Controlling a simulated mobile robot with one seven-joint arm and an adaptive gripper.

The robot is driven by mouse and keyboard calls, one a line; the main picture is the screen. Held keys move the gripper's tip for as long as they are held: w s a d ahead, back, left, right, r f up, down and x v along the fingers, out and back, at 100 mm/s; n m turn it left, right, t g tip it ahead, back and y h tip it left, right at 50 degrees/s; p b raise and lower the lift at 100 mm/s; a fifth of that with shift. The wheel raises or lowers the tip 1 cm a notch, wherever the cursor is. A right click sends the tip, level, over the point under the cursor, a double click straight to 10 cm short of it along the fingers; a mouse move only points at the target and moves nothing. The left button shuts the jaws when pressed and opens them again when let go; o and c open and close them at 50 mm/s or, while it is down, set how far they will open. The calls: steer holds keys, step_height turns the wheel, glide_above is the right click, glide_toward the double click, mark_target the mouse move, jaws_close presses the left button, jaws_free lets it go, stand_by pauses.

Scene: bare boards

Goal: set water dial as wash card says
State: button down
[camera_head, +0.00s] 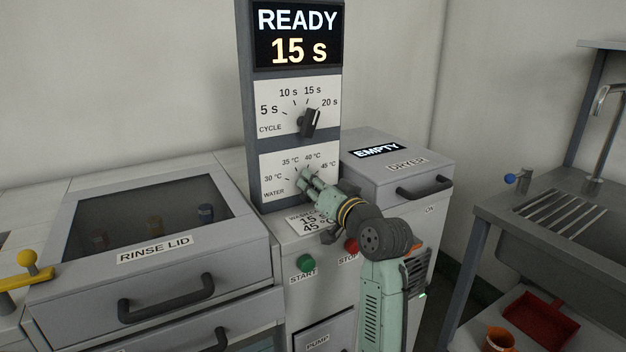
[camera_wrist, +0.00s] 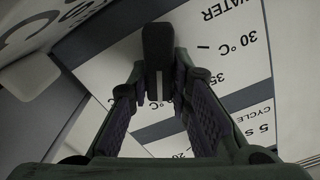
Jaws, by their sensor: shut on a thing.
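The water dial panel (camera_head: 272,176) has marks from 30 °C to 45 °C. My gripper (camera_head: 310,182) reaches it from the lower right and hides its knob in the head view. In the wrist view the black water knob (camera_wrist: 157,50) stands between the two fingers of my gripper (camera_wrist: 160,100), which are shut on it. A white line shows on the knob, but I cannot tell which mark it meets.
The cycle knob (camera_head: 310,123) is just above, and the display (camera_head: 298,36) reads READY 15 s. The rinse lid (camera_head: 155,249) is left, the dryer (camera_head: 388,160) right.

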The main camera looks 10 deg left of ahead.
steer(key=m+p, duration=0.3)
steer(key=shift+w+d, duration=0.2)
steer(key=shift+d, duration=0.05)
steer(key=shift+w+d+f+m+p, duration=0.1)
steer(key=shift+f+m+p, duration=0.1)
steer(key=shift+m+p, duration=0.5)
steer(key=shift+d+f+m+p, duration=0.1)
steer(key=shift+f+m+p, duration=0.1)
steer(key=shift+m+p, duration=0.5)
steer(key=shift+f+m, duration=0.1)
steer(key=shift+m, duration=0.2)
steer(key=c, duration=1.5)
jaws_free()
steer(key=v, duration=1.2)
steer(key=shift+a, duration=0.1)
